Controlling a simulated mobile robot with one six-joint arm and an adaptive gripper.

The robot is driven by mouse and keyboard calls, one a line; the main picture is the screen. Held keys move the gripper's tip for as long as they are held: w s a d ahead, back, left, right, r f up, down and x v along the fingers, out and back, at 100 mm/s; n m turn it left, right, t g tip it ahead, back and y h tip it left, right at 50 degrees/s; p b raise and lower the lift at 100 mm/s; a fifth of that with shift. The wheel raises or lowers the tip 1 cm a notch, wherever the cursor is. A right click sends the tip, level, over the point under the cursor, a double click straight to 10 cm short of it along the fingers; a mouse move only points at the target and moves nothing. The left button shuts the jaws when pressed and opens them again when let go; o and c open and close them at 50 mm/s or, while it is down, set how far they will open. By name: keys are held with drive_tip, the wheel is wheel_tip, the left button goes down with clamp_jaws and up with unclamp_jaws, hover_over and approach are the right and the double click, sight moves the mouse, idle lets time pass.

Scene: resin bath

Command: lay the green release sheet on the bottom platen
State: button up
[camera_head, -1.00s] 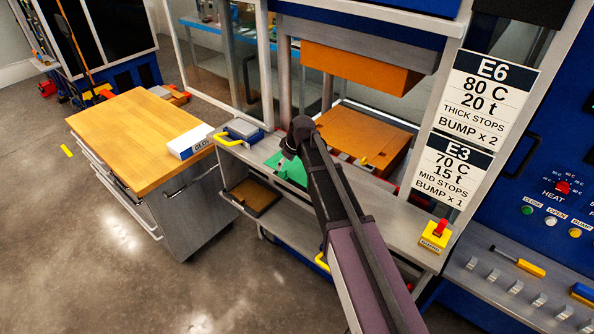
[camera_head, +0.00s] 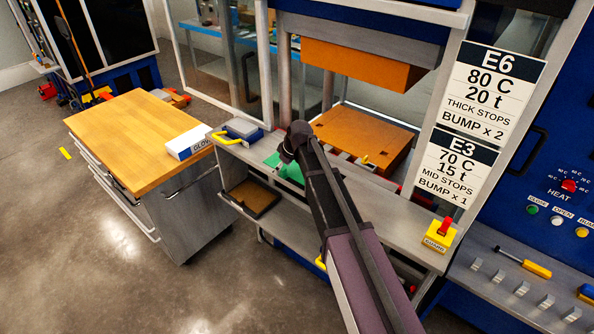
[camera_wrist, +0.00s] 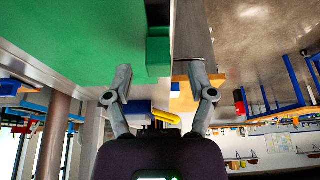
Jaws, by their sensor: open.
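The green release sheet (camera_head: 283,166) lies on the grey ledge in front of the press, partly hidden behind my arm in the head view. In the wrist view the green sheet (camera_wrist: 75,35) fills the upper left, with a small raised green tab (camera_wrist: 158,52) at its edge. My gripper (camera_wrist: 160,72) is open and empty, its fingers spread either side of the tab's line and apart from it. The bottom platen (camera_head: 370,132) is an orange-brown slab inside the press, beyond the ledge; its top looks bare apart from small marks.
The orange upper platen (camera_head: 360,66) hangs above the bottom one, with a gap between. A yellow-and-red guard button (camera_head: 440,234) stands on the ledge at right. A blue-grey box (camera_head: 242,129) sits at its left end. A wooden-topped cart (camera_head: 130,140) stands left.

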drive_tip(key=shift+b+x, duration=0.55)
drive_tip(key=shift+x, duration=0.35)
clamp_jaws()
